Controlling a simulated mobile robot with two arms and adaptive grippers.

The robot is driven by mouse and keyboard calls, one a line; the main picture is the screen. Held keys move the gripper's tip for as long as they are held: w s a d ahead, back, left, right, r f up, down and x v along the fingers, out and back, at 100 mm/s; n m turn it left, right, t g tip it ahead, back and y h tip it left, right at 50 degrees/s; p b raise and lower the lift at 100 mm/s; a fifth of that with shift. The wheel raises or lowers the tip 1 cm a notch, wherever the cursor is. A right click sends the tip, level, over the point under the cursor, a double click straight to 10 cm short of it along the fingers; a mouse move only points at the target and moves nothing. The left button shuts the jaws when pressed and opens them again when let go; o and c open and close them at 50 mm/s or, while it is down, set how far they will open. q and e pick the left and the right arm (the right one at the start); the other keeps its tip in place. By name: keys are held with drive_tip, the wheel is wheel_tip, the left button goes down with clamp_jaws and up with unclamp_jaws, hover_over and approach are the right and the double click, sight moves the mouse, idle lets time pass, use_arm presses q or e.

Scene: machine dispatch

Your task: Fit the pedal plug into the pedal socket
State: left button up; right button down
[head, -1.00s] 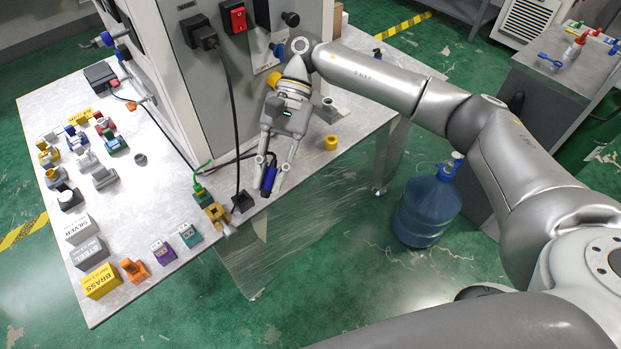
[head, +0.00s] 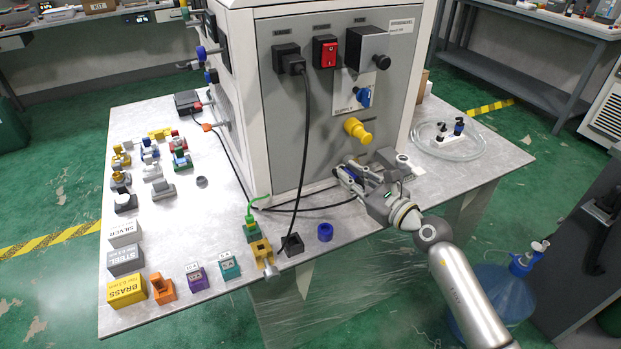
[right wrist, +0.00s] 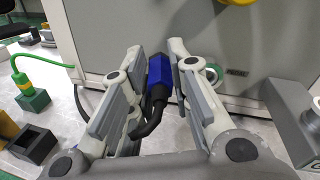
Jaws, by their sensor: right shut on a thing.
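My right gripper (head: 345,175) is shut on the pedal plug, a blue plug (right wrist: 158,72) with a black body and cable. It holds the plug close to the lower front panel of the machine, above the table. In the right wrist view the plug stands between the two fingers and its blue end points at the panel. A round green-rimmed fitting (right wrist: 214,71), likely the pedal socket, shows on the panel right of the plug, partly behind a finger. A small dark label is beside it. The plug and the fitting look apart. My left gripper is out of view.
The machine cabinet (head: 285,110) has a yellow knob (head: 357,130) above the gripper. Coiled clear tubing (head: 470,150) lies at right.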

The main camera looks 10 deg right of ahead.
drive_tip(key=d+f+h, duration=0.1)
drive_tip(key=d, duration=0.1)
drive_tip(key=d+f+m+t+h, duration=0.1)
drive_tip(key=d+f+m+t, duration=0.1)
drive_tip(key=d, duration=0.1)
drive_tip(key=shift+s+d+f+h, duration=0.25)
drive_tip(key=shift+d+f+h, duration=0.05)
drive_tip(key=shift+f+h, duration=0.1)
drive_tip(key=shift+s, duration=0.15)
drive_tip(key=shift+b+x, duration=0.45)
drive_tip(key=shift+x, duration=1.95)
drive_tip(key=shift+x, duration=0.85)
drive_tip(key=c, duration=1.3)
unclamp_jaws()
drive_tip(key=shift+o, duration=0.2)
drive_tip(key=shift+p+v, duration=0.55)
drive_tip(key=shift+v, duration=1.15)
